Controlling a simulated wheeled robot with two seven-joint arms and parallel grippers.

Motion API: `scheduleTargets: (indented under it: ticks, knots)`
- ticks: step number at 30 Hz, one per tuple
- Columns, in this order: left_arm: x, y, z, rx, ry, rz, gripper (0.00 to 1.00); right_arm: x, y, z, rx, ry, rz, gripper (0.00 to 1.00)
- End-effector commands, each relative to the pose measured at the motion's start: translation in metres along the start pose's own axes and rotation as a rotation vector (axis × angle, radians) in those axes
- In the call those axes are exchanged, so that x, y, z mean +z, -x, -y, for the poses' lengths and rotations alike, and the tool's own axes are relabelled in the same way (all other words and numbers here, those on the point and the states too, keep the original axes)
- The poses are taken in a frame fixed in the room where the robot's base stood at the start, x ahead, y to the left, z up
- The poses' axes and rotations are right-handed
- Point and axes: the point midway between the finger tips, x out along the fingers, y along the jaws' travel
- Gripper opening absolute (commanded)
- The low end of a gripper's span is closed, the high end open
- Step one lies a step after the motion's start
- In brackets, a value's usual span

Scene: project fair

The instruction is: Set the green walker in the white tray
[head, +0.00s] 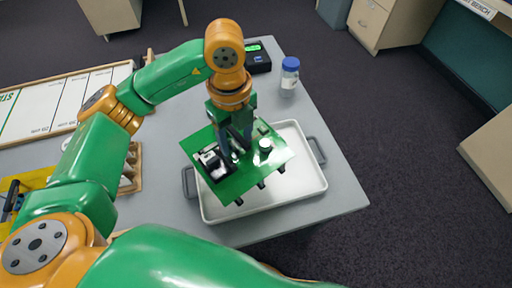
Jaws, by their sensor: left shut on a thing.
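The green walker (228,185) is a flat green plate with a black and white part on top and short dark legs along its near edge. It sits over the left and middle part of the white tray (312,195), with its left corner past the tray's left rim. My left gripper (236,155) points down and is shut on the walker, near the middle of its top. I cannot tell whether the legs touch the tray floor. The tray lies on the grey table with dark handles at both ends. My right gripper is not in view.
A blue-lidded jar (289,77) and a black box with a green display (258,58) stand behind the tray. A wooden-framed marked board (40,108), a wooden rack (134,172) and a yellow item (36,178) are at left. The table's right edge is close to the tray.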

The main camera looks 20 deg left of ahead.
Motion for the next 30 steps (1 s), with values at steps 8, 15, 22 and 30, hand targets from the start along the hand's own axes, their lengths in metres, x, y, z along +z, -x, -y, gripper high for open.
scheduleTargets:
  ticks: [8,15,22,30]
  knots:
    - [-0.002,-0.046,0.038,0.002,0.001,-0.003,0.0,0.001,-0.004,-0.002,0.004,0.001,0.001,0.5]
    - [-0.002,-0.081,0.047,0.004,0.0,-0.002,0.0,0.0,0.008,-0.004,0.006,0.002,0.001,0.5]
    - [-0.002,-0.089,0.048,-0.001,-0.001,0.001,0.0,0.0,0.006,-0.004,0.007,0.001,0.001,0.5]
    - [-0.002,-0.095,0.048,0.0,-0.001,0.0,0.62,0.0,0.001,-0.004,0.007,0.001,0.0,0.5]
